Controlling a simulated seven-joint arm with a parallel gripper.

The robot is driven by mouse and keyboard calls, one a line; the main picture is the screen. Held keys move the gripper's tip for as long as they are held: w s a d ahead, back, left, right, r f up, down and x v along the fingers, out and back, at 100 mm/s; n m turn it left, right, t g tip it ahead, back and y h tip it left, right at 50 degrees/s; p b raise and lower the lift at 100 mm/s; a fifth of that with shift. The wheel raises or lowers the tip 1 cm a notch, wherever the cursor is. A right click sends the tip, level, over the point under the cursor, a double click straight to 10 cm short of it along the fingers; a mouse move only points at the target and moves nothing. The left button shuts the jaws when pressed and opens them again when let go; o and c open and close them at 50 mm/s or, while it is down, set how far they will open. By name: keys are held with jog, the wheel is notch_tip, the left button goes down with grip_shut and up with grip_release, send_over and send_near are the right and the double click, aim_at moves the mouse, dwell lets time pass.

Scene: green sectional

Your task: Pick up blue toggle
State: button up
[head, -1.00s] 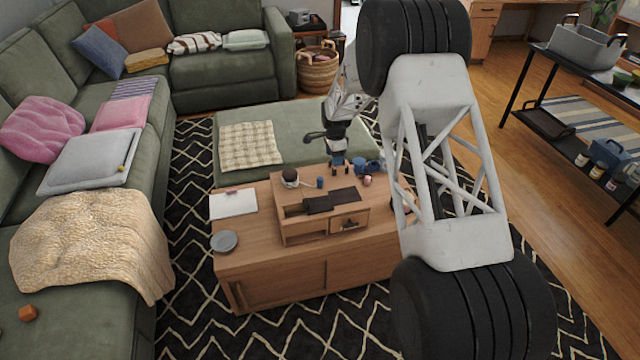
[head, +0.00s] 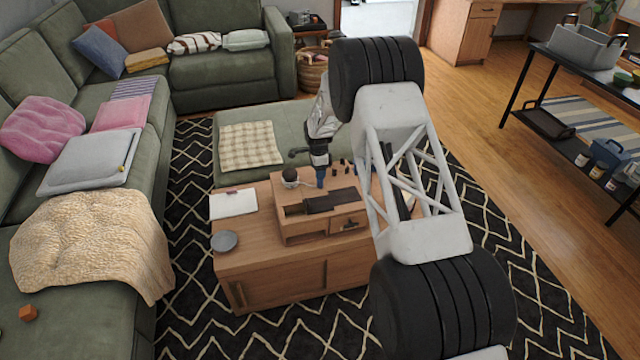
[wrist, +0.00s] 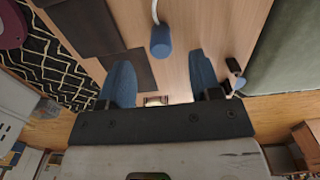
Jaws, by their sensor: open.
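The blue toggle (wrist: 161,41) is a small blue cylinder on the wooden coffee table (head: 240,262). In the wrist view it is at the top centre, just beyond and between my gripper's fingertips, apart from both. My gripper (wrist: 161,62) is open with two blue fingers and nothing between them. In the head view my gripper (head: 320,168) points down over the back of the table. There the blue of the fingers and the toggle run together, so I cannot tell their gap.
A dark ball in a white holder (head: 290,177) stands close to the left of my gripper. Small black pieces (head: 343,166) stand to its right. A raised wooden box with dark panels (head: 318,204) is in front. White papers (head: 233,203) and a grey plate (head: 224,241) lie left.

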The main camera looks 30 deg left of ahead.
aim_at(319, 182)
jog(key=shift+f, duration=0.95)
jog(key=shift+w+d+f, duration=0.1)
jog(key=shift+f, duration=2.5)
jog(key=shift+c, duration=0.3)
jog(key=c, duration=1)
jog(key=shift+r, duration=0.15)
